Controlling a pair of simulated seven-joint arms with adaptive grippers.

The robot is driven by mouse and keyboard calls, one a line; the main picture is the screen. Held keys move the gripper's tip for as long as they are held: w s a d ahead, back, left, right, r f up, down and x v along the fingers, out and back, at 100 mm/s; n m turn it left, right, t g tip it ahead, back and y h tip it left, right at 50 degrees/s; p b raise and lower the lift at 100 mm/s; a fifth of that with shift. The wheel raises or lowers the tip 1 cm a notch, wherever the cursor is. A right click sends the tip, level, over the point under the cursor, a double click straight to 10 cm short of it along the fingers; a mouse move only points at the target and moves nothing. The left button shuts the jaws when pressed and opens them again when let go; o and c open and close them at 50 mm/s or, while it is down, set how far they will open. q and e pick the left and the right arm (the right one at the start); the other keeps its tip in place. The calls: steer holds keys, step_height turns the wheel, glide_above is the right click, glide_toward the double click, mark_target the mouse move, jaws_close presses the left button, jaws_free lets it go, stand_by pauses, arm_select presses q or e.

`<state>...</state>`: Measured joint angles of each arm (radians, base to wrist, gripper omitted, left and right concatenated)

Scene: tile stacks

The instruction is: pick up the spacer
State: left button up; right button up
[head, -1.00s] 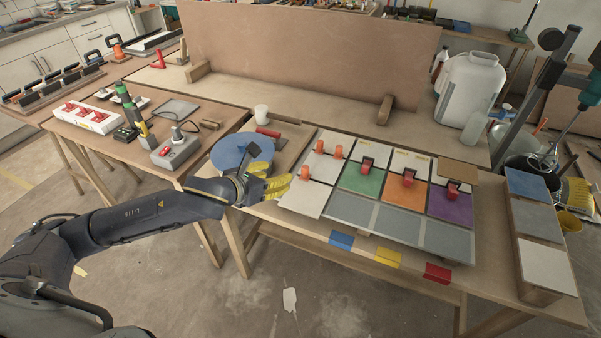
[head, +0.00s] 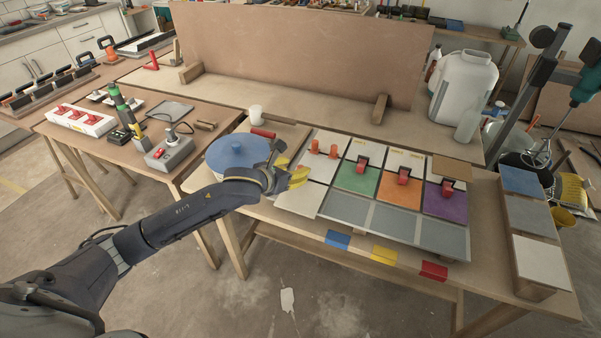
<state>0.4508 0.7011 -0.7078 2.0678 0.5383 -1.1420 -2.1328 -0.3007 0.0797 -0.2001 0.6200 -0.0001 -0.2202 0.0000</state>
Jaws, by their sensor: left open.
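Two small orange pieces, which look like the spacers, stand upright on a pale tile: the left one (head: 315,147) and the right one (head: 333,152). Which one is meant I cannot tell. Red clips with dark bases stand on the green tile (head: 345,180), the orange tile (head: 399,195) and the purple tile (head: 446,206). My left gripper (head: 298,177), with yellow fingers, is open over the left edge of the tile panel, in front of and to the left of the orange pieces. It is apart from them. My right gripper is out of view.
A round blue lid-like disc (head: 237,152) lies just behind my left wrist. A red roll (head: 263,133) and a white cup (head: 255,112) are behind it. Tile stacks (head: 541,262) stand at the right.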

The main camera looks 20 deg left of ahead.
mark_target(298, 169)
arm_select(q)
steer(key=shift+x, duration=2.6)
steer(key=shift+a+f, duration=0.15)
steer(key=shift+f, duration=0.05)
steer(key=c, duration=0.9)
